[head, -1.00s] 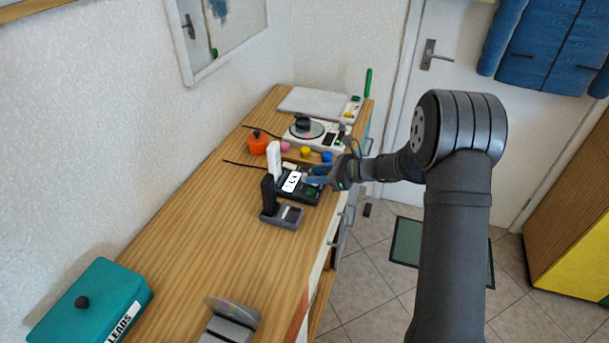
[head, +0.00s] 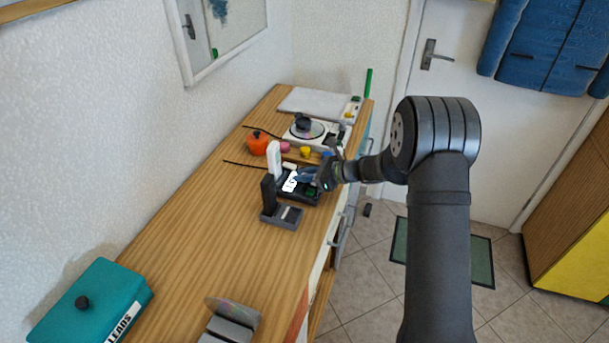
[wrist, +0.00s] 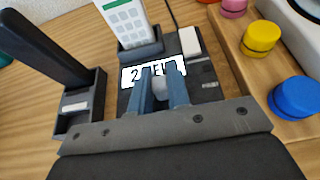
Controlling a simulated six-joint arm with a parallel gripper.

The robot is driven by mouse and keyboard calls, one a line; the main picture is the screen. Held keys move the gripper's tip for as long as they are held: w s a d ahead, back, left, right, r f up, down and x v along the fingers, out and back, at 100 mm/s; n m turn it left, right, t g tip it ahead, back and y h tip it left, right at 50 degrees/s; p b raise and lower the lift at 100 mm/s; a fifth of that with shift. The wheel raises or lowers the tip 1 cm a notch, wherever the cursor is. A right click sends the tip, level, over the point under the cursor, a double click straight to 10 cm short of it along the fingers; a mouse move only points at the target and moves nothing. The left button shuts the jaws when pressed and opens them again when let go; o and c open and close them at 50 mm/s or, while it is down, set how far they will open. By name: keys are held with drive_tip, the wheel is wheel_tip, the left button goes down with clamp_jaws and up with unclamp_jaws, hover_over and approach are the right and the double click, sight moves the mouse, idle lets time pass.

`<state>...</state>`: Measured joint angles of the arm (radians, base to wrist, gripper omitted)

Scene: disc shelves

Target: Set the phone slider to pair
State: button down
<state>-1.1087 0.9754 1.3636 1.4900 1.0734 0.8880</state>
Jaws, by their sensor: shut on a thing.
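The phone base (head: 311,199) is a dark unit on the wooden counter, with a white handset (head: 274,160) standing at its back left. The handset also shows at the top of the wrist view (wrist: 126,20). The base's white display (wrist: 131,77) shows a "2" and other characters, partly hidden by my fingers. My gripper (wrist: 160,82) is over the front of the base. Its two blue fingers are shut on a small pale grey slider knob (wrist: 160,90), between them just in front of the display. The slider's track and markings are mostly hidden.
Yellow (wrist: 261,37) and blue (wrist: 296,97) knobs are to the right. An orange pot (head: 257,146) and a turntable (head: 308,131) stand farther back.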

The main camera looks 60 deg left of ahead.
drive_tip(key=shift+w+a+r, duration=0.1)
drive_tip(key=shift+w+a, duration=1.15)
drive_tip(key=shift+w, duration=0.05)
drive_tip(key=c, duration=1.4)
unclamp_jaws()
drive_tip(key=shift+w+a, duration=0.1)
drive_tip(key=shift+o, duration=0.2)
drive_tip(key=v, duration=1.7)
